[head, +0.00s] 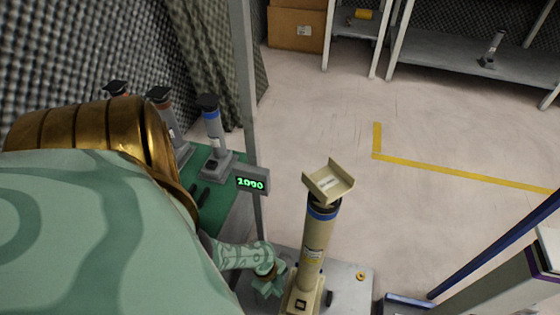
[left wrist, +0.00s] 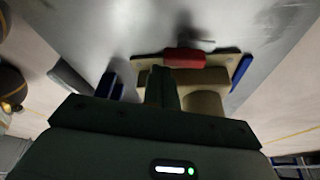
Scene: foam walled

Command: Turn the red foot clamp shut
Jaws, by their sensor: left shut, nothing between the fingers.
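The red foot clamp (left wrist: 183,57) shows in the left wrist view as a short red bar on a beige foot (left wrist: 222,77), on a grey plate. In the head view I cannot see the clamp. There the beige post (head: 315,240) stands upright with its foot (head: 300,300) at the bottom edge. My left gripper (head: 275,285) is low, just left of the post's foot. In the left wrist view its fingers (left wrist: 163,78) are shut and empty, just below the red bar in the picture. I cannot tell whether they touch it. My right gripper is not in view.
A beige tray (head: 329,182) tops the post. Grey posts (head: 215,135) stand on a green bench at left, beside a display (head: 250,182) reading 1000. A grey upright (head: 245,90) rises behind.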

